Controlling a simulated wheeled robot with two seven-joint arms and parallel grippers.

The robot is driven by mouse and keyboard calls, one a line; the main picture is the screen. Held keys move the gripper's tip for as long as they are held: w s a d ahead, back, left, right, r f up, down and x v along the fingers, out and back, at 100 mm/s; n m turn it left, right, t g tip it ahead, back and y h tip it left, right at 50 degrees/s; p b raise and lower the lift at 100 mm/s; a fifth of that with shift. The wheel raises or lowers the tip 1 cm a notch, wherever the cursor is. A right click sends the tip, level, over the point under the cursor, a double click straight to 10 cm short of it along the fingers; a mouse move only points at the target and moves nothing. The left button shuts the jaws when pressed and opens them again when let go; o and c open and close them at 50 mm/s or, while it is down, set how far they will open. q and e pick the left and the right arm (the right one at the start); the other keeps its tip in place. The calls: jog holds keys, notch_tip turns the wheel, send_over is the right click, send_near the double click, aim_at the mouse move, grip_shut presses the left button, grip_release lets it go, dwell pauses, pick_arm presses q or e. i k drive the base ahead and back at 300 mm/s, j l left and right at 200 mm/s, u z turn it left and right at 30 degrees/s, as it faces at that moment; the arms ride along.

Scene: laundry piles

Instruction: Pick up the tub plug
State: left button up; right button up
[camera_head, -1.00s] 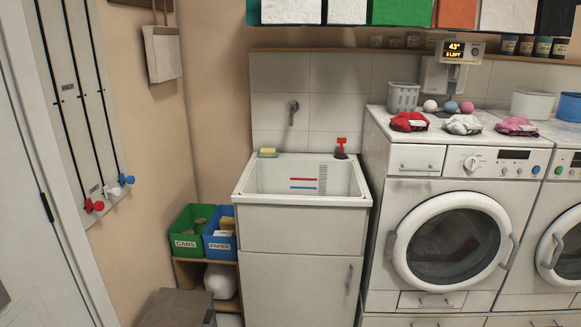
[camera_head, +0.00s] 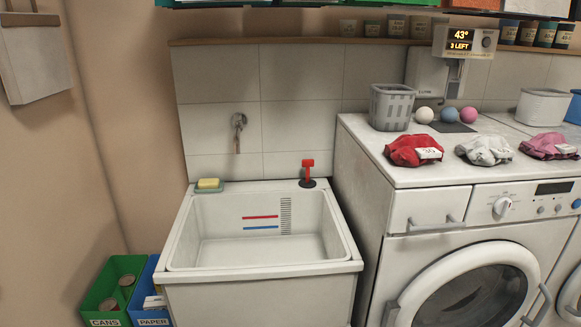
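The tub plug (camera_head: 307,175) has a black round base and a red T-shaped handle. It stands upright on the back right rim of the white laundry tub (camera_head: 178,236). The tub looks empty inside, with a red line, a blue line and a dark scale marked on its back wall. Neither of my grippers is in view.
A yellow soap bar (camera_head: 208,183) lies on a green dish at the tub's back left. A tap (camera_head: 238,122) is on the tiles above. The washing machine (camera_head: 361,155) stands close on the right with laundry piles on top. Green (camera_head: 98,294) and blue bins are below left.

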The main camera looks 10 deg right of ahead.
aim_at(307, 183)
jog(key=i+l+u, duration=0.15)
jog(key=i, duration=0.3)
jog(key=i+u, duration=0.2)
jog(key=i, duration=0.2)
